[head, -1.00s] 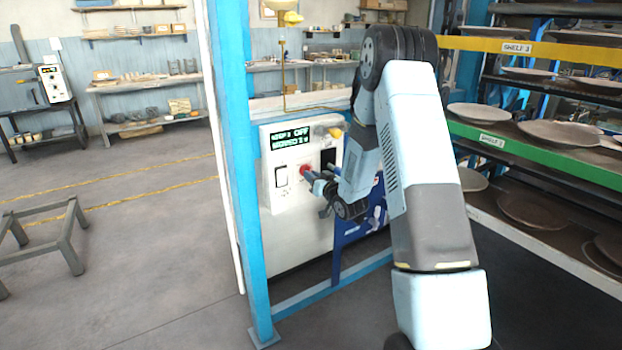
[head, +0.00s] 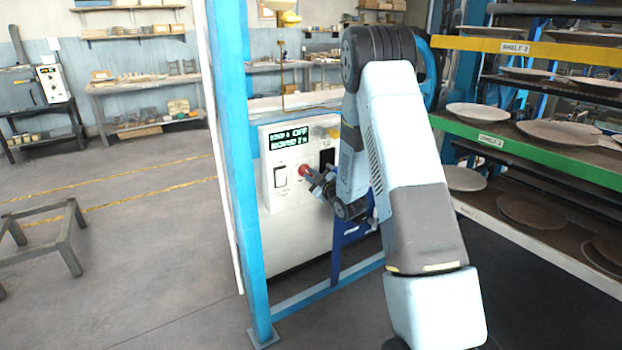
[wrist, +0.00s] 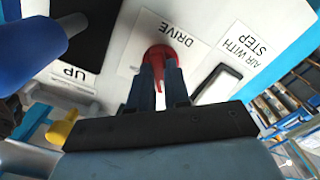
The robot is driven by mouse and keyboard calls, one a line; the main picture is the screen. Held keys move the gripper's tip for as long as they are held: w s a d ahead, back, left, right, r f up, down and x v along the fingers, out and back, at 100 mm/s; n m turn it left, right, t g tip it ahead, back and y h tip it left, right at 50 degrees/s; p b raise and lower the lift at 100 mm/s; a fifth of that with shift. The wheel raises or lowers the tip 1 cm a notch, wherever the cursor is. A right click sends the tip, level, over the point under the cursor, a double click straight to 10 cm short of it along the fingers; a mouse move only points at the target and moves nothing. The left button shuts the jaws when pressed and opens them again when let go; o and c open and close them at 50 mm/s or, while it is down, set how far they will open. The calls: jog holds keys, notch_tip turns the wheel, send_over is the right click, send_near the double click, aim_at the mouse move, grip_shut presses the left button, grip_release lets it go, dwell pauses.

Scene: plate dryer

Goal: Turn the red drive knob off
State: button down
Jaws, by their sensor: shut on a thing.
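The red drive knob (wrist: 160,53) sits on the white control panel (wrist: 118,75), under the label DRIVE, which appears upside down in the wrist view. It also shows as a small red spot in the head view (head: 304,170). My gripper (wrist: 165,68) is shut on the knob, with its two dark fingers at the knob's sides. In the head view my gripper (head: 312,176) reaches the panel from the right. The fingers hide part of the knob. The panel's display (head: 290,138) shows small green text that includes OFF; the rest is hard to read.
A rocker switch (wrist: 218,84) labelled AIR WITH STEP is close beside the knob. A blue handle (wrist: 30,50) and a yellow knob (wrist: 62,128) stand out nearby. A blue post (head: 238,170) stands left of the panel. Shelves with plates (head: 555,132) are at the right.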

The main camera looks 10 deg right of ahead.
jog(key=shift+n, duration=0.6)
jog(key=shift+a, duration=0.15)
jog(key=c, duration=1.1)
grip_release()
jog(key=shift+s, duration=0.1)
jog(key=v, duration=1.3)
jog(key=shift+s, duration=0.3)
